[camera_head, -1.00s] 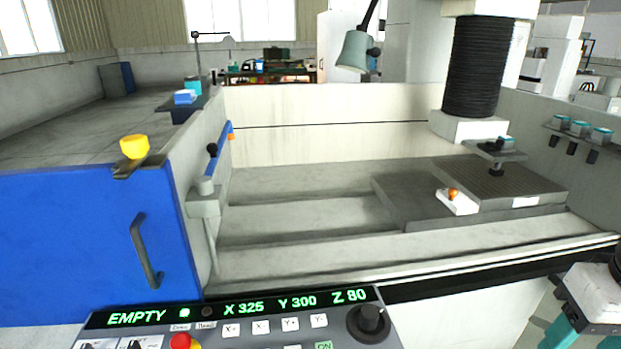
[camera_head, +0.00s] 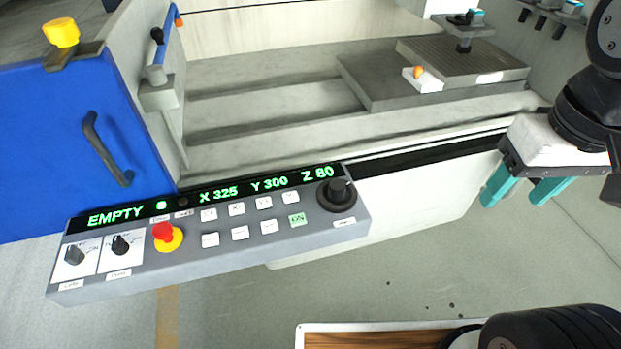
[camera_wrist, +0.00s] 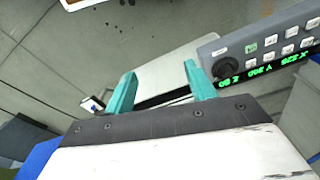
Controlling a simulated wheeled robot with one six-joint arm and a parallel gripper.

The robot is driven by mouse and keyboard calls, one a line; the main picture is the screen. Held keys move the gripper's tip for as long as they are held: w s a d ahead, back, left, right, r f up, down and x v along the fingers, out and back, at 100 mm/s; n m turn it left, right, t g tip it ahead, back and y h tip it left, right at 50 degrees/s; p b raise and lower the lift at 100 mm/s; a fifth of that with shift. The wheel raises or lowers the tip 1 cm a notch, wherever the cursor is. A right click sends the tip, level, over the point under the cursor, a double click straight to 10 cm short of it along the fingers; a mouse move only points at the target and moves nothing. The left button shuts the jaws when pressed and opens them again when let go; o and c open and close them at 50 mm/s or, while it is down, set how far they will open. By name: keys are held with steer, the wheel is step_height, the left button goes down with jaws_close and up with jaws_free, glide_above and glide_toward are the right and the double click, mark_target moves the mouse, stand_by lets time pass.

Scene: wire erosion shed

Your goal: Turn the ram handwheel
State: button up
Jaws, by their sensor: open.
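The ram handwheel appears to be the black knob (camera_head: 337,194) at the right end of the grey control panel (camera_head: 225,236). It also shows in the wrist view (camera_wrist: 222,68), just beyond the right finger. The label under it is too small to read. The panel display (camera_head: 205,197) reads EMPTY, X 325, Y 300, Z 80. My gripper (camera_head: 524,193) has two teal fingers, apart and empty, to the right of the knob and clear of it. The fingers also show apart in the wrist view (camera_wrist: 158,82).
A red emergency button (camera_head: 163,232) and two rotary switches stand on the panel's left. The machine tank has a grey work table (camera_head: 385,85) with a small white block (camera_head: 423,80) on it. A blue cabinet (camera_head: 70,150) is at left. Open floor (camera_head: 400,285) lies in front.

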steer(key=w+a+f+n+g, duration=0.35)
steer(key=w+a+f, duration=0.25)
steer(key=w+a, duration=0.2)
steer(key=n+t, duration=0.2)
steer(key=n, duration=0.1)
glide_above(338, 184)
step_height(338, 184, down, 7)
steer(key=shift+s+f, duration=0.1)
steer(key=shift+s, duration=0.05)
step_height(338, 184, down, 8)
steer(key=shift+r, duration=0.25)
steer(key=c, duration=1)
